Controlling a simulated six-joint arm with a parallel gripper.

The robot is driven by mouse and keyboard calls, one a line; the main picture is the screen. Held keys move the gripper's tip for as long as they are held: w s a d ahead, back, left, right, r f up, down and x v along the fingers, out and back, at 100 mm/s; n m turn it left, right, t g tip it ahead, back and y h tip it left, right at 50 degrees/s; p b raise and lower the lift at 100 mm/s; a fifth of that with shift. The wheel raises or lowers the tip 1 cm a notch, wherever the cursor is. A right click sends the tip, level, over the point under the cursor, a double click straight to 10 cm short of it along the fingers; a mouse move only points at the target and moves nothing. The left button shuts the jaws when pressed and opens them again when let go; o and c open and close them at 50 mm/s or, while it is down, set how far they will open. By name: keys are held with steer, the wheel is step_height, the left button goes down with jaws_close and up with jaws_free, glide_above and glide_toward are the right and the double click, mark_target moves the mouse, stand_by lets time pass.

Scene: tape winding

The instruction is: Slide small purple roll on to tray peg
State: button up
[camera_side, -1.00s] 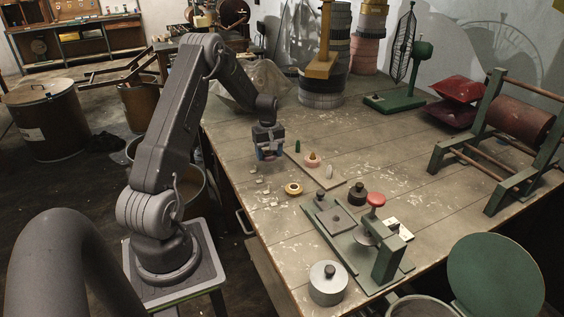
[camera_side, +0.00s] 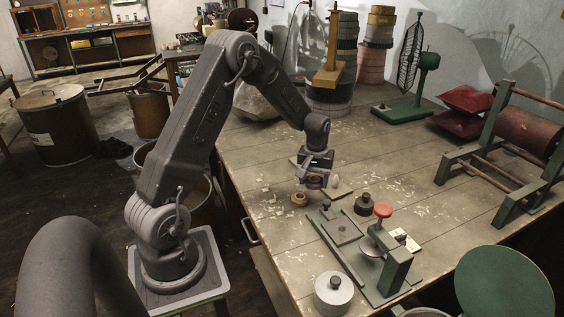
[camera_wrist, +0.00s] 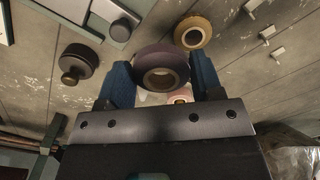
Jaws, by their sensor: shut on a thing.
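The small purple roll (camera_wrist: 160,57) is between the two blue fingers of my gripper (camera_wrist: 159,66) in the wrist view, its hollow core facing the camera. My gripper is shut on it. In the side view my gripper (camera_side: 315,182) is over the small tray on the bench and hides most of it, including any free peg. A pink roll (camera_wrist: 181,96) shows just past the purple roll's lower edge in the wrist view. A pale disc (camera_side: 338,182) stands right beside my gripper. I cannot tell whether the purple roll touches a peg.
A yellow roll (camera_side: 299,198) lies on the bench left of my gripper. A dark knobbed weight (camera_side: 363,204) stands to the right. A green fixture (camera_side: 395,272) with a red knob (camera_side: 383,209) is nearer the front. Pale scraps lie on the bench.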

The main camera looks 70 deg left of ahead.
mark_target(341, 229)
steer(key=d+m, duration=0.1)
steer(key=d, duration=0.3)
steer(key=w+d+m, duration=0.1)
steer(key=d+m, duration=0.1)
steer(key=d, duration=0.2)
steer(key=w+d+f+m, duration=0.1)
steer(key=d, duration=0.4)
steer(key=shift+d+m, duration=0.1)
steer(key=shift+m, duration=0.2)
steer(key=shift+f, duration=1.9)
step_height(341, 229, up, 5)
steer(key=shift+f, duration=0.2)
steer(key=shift+s+f, duration=0.15)
steer(key=shift+f, duration=0.05)
step_height(341, 229, down, 6)
steer(key=shift+r, duration=0.1)
